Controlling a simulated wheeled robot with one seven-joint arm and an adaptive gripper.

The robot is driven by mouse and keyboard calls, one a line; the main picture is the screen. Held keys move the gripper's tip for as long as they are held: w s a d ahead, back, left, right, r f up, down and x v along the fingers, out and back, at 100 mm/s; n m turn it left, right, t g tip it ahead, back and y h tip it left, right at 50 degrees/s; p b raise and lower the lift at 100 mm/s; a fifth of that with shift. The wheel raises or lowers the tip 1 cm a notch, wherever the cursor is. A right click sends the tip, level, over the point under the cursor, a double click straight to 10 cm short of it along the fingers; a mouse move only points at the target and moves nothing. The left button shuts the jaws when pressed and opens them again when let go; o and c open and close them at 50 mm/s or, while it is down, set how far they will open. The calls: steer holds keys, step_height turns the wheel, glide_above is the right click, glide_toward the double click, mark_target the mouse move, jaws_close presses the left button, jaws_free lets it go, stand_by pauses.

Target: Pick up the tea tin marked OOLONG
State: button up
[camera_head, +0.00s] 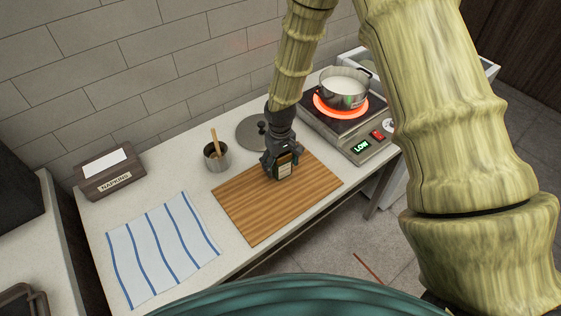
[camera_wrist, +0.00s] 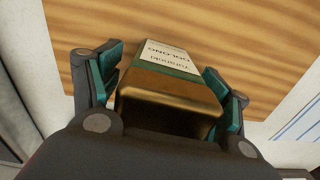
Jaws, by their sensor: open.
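The tea tin (camera_head: 285,168) is a dark green box with a white label, standing on the wooden cutting board. In the wrist view the tin (camera_wrist: 172,78) shows a brass-coloured top, and its label reads OOLONG, upside down. My gripper (camera_head: 281,163) is over the tin from above. In the wrist view my gripper (camera_wrist: 172,88) is open, with one teal-padded finger on each side of the tin. A gap shows between the left pad and the tin; the right pad is close to the tin, and I cannot tell if it touches. The tin's lower part is partly hidden.
The cutting board (camera_head: 245,210) lies on the white counter. A pot (camera_head: 343,92) stands on a glowing hot plate (camera_head: 366,145) marked LOW, behind right. A lid (camera_head: 248,134), a metal cup (camera_head: 217,160) with a wooden utensil, a napkin box (camera_head: 108,175) and a striped cloth (camera_head: 160,245) are nearby.

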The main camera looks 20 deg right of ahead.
steer(key=c, duration=1)
